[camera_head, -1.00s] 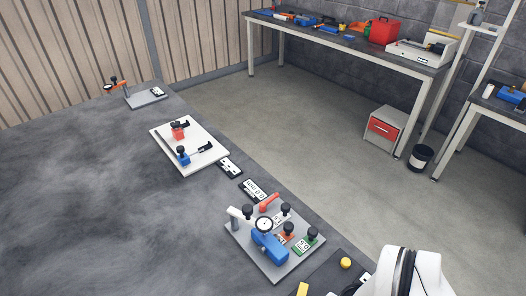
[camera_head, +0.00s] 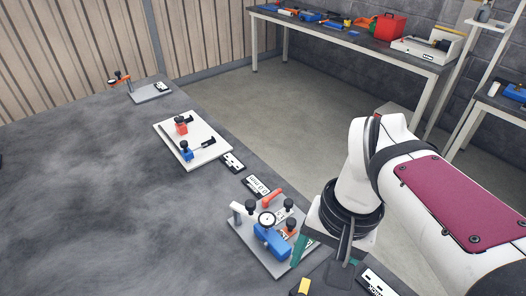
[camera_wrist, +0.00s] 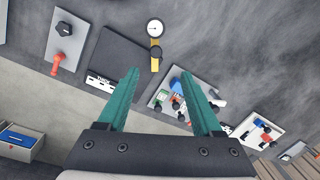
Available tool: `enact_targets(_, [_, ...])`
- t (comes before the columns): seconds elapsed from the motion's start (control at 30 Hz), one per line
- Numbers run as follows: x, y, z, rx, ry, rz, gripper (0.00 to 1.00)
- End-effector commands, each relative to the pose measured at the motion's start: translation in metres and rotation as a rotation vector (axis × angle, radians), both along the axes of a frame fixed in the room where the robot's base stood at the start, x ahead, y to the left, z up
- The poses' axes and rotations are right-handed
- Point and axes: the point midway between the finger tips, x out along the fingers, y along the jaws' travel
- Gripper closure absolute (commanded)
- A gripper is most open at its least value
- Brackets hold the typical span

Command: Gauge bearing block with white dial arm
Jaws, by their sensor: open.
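A grey fixture plate (camera_head: 246,236) lies near the table edge and holds a blue body (camera_head: 272,243), a white dial (camera_head: 267,219), a white arm (camera_head: 237,208), a red-orange lever (camera_head: 271,197) and black knobs. Which part is the bearing block I cannot tell. My gripper (camera_wrist: 163,76) is open and empty, with teal fingers wide apart. In the head view, one finger overlaps the plate's right side and hides part of it.
A white plate (camera_head: 213,153) with red and blue clamps and a grey plate (camera_head: 152,97) lie farther along the table. The wrist view shows another dial (camera_wrist: 155,28) on a yellow piece beside a dark mat (camera_wrist: 115,60).

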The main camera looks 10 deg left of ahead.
Motion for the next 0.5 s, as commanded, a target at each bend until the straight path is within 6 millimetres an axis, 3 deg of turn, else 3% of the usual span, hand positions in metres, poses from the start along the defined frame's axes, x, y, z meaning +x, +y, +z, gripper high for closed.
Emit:
enact_targets(0.03, [0.042,0.014,0.013,-0.017,0.001,0.06,0.33])
enact_targets(0.1, [0.1,0.039,0.027,-0.044,-0.008,0.145,0.33])
enact_targets(0.2, [0.164,0.08,0.028,-0.075,-0.023,0.238,0.33])
enact_targets(0.33, [0.208,0.123,0.016,-0.099,-0.04,0.311,0.33])
enact_targets(0.5, [0.223,0.141,0.004,-0.108,-0.051,0.338,0.33])
